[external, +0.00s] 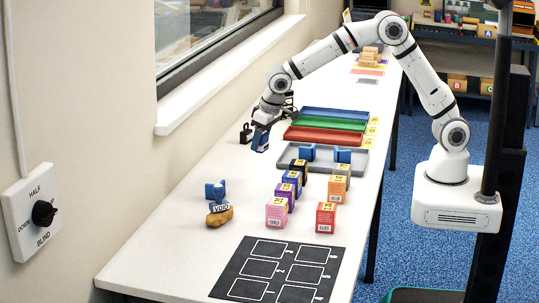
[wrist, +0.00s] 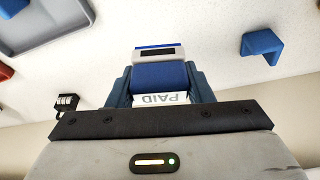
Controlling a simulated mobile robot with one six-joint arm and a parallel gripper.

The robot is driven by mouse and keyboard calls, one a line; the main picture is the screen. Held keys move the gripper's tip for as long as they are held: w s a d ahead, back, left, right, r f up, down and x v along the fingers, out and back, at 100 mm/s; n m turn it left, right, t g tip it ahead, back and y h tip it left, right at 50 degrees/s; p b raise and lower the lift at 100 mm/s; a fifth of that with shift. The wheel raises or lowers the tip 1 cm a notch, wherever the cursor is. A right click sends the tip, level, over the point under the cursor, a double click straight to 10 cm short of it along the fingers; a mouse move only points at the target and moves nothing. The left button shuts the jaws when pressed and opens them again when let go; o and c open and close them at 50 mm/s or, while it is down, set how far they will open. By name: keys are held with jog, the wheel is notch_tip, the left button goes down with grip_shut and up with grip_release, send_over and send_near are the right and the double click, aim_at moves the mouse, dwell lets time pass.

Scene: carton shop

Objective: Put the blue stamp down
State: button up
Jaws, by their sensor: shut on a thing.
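My gripper (external: 263,128) is above the far left part of the white table, shut on the blue stamp (external: 261,141). In the wrist view the blue stamp (wrist: 160,75) sits between the two jaws of my gripper (wrist: 160,88). Its white label reads PAID, upside down in that view. The stamp appears to be held above the table; the exact gap is hard to tell. Another stamp, labelled VOID (external: 221,208), is on the table nearer the camera, at a tan piece (external: 219,217).
A grey tray (external: 322,169) holds blue blocks, with red (external: 322,136), green and blue trays behind. Several coloured cartons stand right of centre. A black slotted mat (external: 280,270) lies in front. A blue block (external: 215,190) and a small black object (external: 245,133) stand left. Table between them is clear.

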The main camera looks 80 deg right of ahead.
jog(key=shift+a+r, duration=0.25)
jog(key=shift+a, duration=0.05)
jog(key=a+n+p, duration=0.2)
jog(key=a+n, duration=0.1)
jog(key=a, duration=1.1)
jog(key=n+g+y+p, duration=0.1)
jog(key=n+y+p, duration=0.25)
jog(key=n, duration=0.45)
send_over(297, 277)
jog(key=shift+h, duration=0.25)
jog(key=f, duration=0.3)
jog(key=s+f, duration=0.1)
jog(key=shift+d+f+p, duration=0.3)
jog(key=shift+d+f, duration=0.05)
jog(key=shift+f, duration=0.05)
jog(key=shift+w+f+p, duration=0.1)
jog(key=shift+f+p, duration=0.25)
jog(key=shift+f, duration=2.15)
jog(key=o, duration=0.5)
jog(key=shift+f, duration=0.1)
jog(key=o, duration=0.5)
